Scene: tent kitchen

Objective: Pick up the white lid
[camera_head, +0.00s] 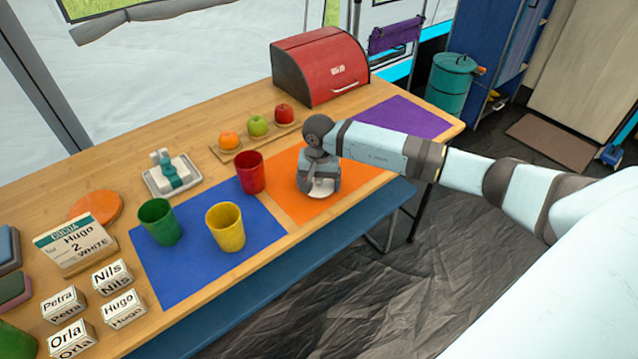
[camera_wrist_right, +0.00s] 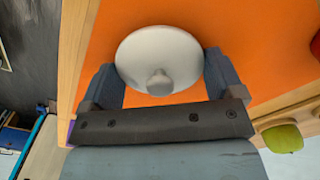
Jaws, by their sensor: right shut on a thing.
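The white lid (camera_head: 321,188) is a round disc at the orange mat (camera_head: 350,191), partly hidden under my right gripper (camera_head: 319,178). In the right wrist view the lid (camera_wrist_right: 158,52) shows its round knob facing the camera. The two fingers of my right gripper (camera_wrist_right: 162,75) are on either side of the lid and shut on it. I cannot tell whether the lid touches the mat or is just above it. My left gripper is not in view.
A red cup (camera_head: 251,172), a yellow cup (camera_head: 225,227) and a green cup (camera_head: 160,221) stand left of the gripper around the blue mat (camera_head: 185,277). A fruit board (camera_head: 232,153) and red bread box (camera_head: 320,68) are behind. The purple mat (camera_head: 408,117) is clear.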

